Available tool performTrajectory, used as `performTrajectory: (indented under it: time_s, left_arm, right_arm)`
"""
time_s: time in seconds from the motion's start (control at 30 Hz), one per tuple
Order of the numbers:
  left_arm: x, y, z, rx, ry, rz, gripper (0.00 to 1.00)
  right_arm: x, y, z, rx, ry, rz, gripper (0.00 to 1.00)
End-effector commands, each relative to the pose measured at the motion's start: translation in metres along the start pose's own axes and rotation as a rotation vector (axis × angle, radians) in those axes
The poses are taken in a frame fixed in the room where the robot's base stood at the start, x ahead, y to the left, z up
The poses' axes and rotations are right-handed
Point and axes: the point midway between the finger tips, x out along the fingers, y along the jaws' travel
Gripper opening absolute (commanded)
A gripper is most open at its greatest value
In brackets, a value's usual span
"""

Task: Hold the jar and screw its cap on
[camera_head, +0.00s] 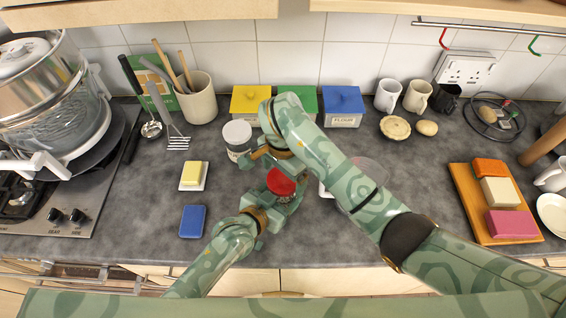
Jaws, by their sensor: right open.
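A small jar (286,197) stands on the counter in the middle of the head view. A red cap (281,181) sits at its top; I cannot tell how tightly it sits. My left gripper (284,203) reaches in from the lower left with its fingers around the jar's body, and looks shut on it. My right gripper (270,160) is open, pointing down just behind and above the red cap. The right arm hides part of the space behind the jar.
A white-lidded jar (237,139) stands close left of my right gripper. Yellow (250,104) and blue (343,106) canisters line the wall. A butter dish (193,176) and blue sponge (193,221) lie left. A wooden board (470,205) with blocks lies right.

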Motion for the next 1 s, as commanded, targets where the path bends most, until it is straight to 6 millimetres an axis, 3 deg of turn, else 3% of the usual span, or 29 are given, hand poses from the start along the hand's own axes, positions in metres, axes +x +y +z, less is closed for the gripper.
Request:
performTrajectory:
  time_s: [0.4,0.57,0.6,0.83,1.0]
  left_arm:
    - [-0.0001,0.0001,0.0006,0.0,-0.001,0.0,0.07]
    - [-0.0001,0.0001,0.0006,0.0,-0.001,0.0,0.07]
    - [-0.0001,0.0001,0.0006,0.0,-0.001,0.0,0.07]
    - [-0.0001,0.0002,0.0006,0.0,-0.001,0.0,0.07]
    - [-0.0001,0.0003,0.0006,0.001,-0.001,0.001,0.07]
  right_arm:
    - [0.009,0.0,0.0004,0.0,-0.001,-0.001,0.89]
    - [0.0088,0.0,0.0003,0.0,0.0,-0.001,0.47]
    - [0.0088,0.0,0.0003,0.0,0.0,-0.001,0.43]
    - [0.0086,-0.0004,0.0008,0.033,-0.001,-0.002,0.42]
    - [0.0085,-0.0011,0.0022,0.403,-0.005,-0.003,0.42]
